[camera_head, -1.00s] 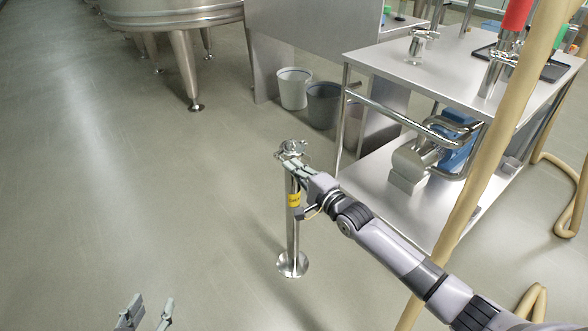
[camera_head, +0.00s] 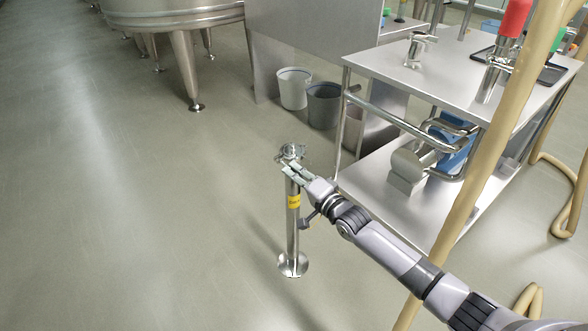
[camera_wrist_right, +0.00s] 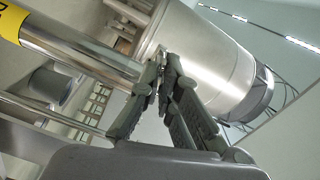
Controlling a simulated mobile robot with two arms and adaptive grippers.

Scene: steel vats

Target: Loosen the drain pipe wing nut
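The drain pipe (camera_head: 292,235) is an upright steel tube on a round floor flange, with a yellow label around it. A clamp (camera_head: 290,151) sits on its top end; its wing nut is too small to make out in the head view. My right gripper (camera_head: 290,171) is at the clamp, on the side nearer to me. In the right wrist view, the fingertips of my right gripper (camera_wrist_right: 163,66) come together on a small shiny metal piece, apparently the wing nut, mostly hidden by the fingers. The drain pipe (camera_wrist_right: 85,48) runs in from the left there. My left gripper is out of view.
A steel cart (camera_head: 370,190) with pipe fittings stands to the right of the drain pipe. A beige hose (camera_head: 480,165) crosses in front of it. The floor to the left is clear, with a vat (camera_head: 170,15) far back.

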